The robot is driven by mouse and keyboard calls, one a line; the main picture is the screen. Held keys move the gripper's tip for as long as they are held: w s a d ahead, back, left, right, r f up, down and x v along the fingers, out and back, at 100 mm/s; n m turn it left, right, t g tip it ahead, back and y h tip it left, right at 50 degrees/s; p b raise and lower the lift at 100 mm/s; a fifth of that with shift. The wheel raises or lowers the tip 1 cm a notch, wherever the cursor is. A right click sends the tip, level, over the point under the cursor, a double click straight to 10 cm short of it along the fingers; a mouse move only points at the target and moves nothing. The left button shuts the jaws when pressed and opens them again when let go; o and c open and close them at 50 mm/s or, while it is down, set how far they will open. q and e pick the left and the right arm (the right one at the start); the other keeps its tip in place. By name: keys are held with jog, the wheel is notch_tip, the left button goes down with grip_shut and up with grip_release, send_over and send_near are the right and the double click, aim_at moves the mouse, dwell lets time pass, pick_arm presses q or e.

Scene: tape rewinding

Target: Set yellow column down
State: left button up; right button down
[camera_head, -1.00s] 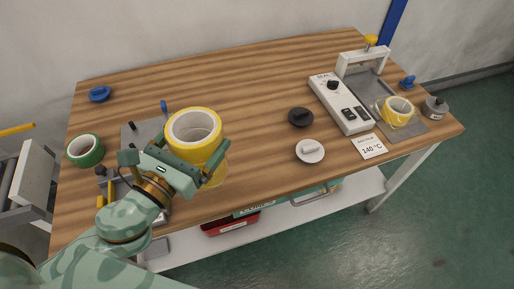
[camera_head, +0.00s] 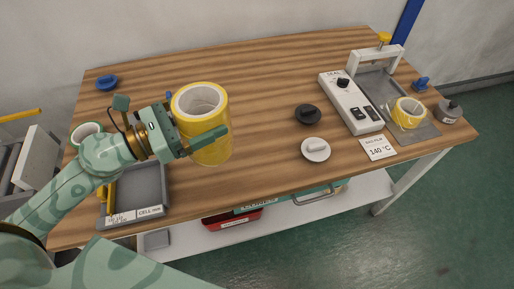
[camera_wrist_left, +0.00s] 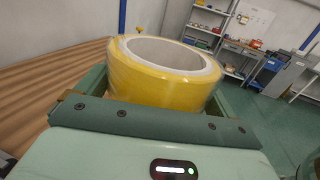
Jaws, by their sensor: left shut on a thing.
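The yellow column (camera_head: 212,132) is a tall yellow roll of tape with a white core, upright in the head view at the left middle of the table. My left gripper (camera_head: 203,136) is shut on it, with the fingers around its sides. Its top and open core also show in the left wrist view (camera_wrist_left: 165,82). I cannot tell whether its bottom touches the table. My right gripper does not show in either view.
A black knob piece (camera_head: 308,114) and a white one (camera_head: 316,149) lie to the right. The sealer (camera_head: 345,100) stands farther right. The wooden table's (camera_head: 250,75) middle is clear.

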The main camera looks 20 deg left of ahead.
pick_arm(q)
jog(key=w+d+f+h+b, duration=0.1)
jog(key=w+d+f+b, duration=0.5)
jog(key=w+f, duration=0.6)
jog(key=shift+d+f+m+g, duration=0.3)
jog(key=shift+d+f+m, duration=0.1)
jog(key=shift+d+f, duration=0.2)
jog(key=o, duration=1)
jog(key=shift+o, duration=0.2)
jog(key=v, duration=1.2)
jog(key=shift+r+b, duration=0.2)
jog(key=shift+b, duration=0.1)
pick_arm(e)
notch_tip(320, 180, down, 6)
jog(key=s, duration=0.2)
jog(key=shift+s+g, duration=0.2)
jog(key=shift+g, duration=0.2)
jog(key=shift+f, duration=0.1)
